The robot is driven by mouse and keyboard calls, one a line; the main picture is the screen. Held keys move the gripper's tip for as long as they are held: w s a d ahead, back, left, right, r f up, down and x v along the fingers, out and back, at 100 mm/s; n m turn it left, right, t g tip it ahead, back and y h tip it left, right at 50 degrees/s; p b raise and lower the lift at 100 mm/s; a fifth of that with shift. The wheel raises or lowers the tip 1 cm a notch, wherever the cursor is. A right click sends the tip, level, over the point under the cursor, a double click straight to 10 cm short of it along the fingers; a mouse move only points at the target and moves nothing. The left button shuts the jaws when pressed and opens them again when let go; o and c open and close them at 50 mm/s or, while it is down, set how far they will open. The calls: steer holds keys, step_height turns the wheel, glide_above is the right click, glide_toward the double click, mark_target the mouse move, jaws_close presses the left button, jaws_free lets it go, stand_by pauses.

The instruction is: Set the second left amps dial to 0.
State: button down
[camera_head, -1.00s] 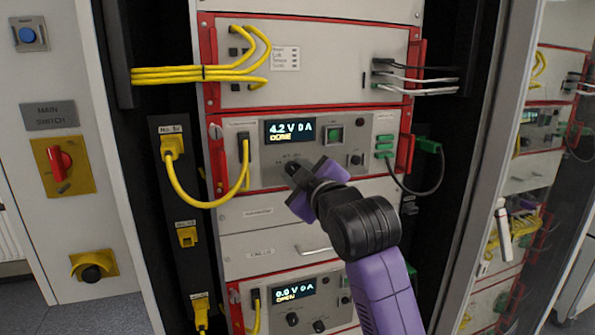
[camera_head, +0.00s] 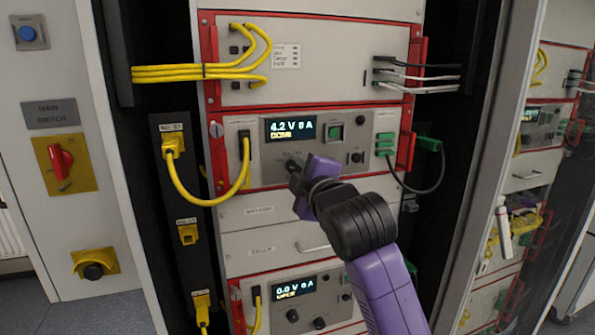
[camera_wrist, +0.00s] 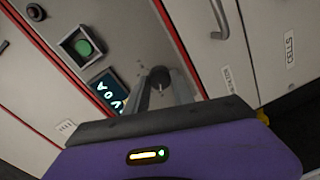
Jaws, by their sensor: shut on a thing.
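The upper cycler unit (camera_head: 240,175) has a display (camera_head: 290,129) reading 4.2 V 0 A. My gripper (camera_head: 293,167) is at the front panel just below this display, shut on a small black dial. In the wrist view the dial (camera_wrist: 159,76) shows between the two grey fingertips (camera_wrist: 158,92), beside the display (camera_wrist: 106,92). In the head view my gripper largely covers the dial, and its pointer mark cannot be read.
A green button (camera_head: 335,133) and another dark knob (camera_head: 357,158) are right of my gripper. A yellow cable (camera_head: 205,203) loops at the left. A lower unit with display (camera_head: 294,287) reads 0.0 V 0 A and has dark dials (camera_head: 292,316).

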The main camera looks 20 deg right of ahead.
steer(key=c, duration=1.1)
jaws_free()
steer(key=s+b, duration=0.1)
steer(key=s, duration=0.3)
steer(key=s+b, duration=0.1)
steer(key=s, duration=0.2)
steer(key=shift+s+r, duration=0.2)
steer(key=shift+s, duration=0.2)
